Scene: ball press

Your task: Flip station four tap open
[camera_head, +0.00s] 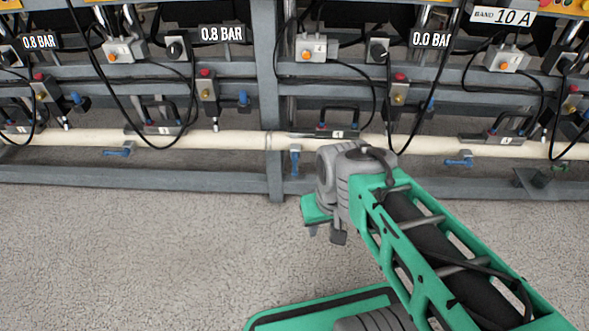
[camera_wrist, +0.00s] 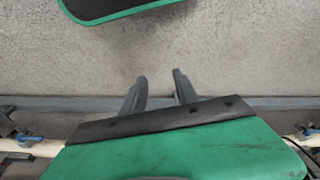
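Blue-handled taps hang under the cream pipe (camera_head: 230,140) in the head view. The left tap (camera_head: 117,152) and the right tap (camera_head: 459,160) have handles lying along the pipe. The middle tap (camera_head: 295,160) has its handle pointing down, across the pipe. The station numbers are too small to read surely, so I cannot tell which tap is station four's. My gripper (camera_head: 325,234) is below and right of the middle tap, apart from it, over the floor. In the wrist view its fingers (camera_wrist: 160,76) are apart with nothing between them.
A grey frame post (camera_head: 267,100) stands just left of the middle tap. Gauges, hoses and black handles fill the rack above the pipe. A low grey rail (camera_head: 130,182) runs along the floor. The carpeted floor (camera_head: 120,260) in front is clear.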

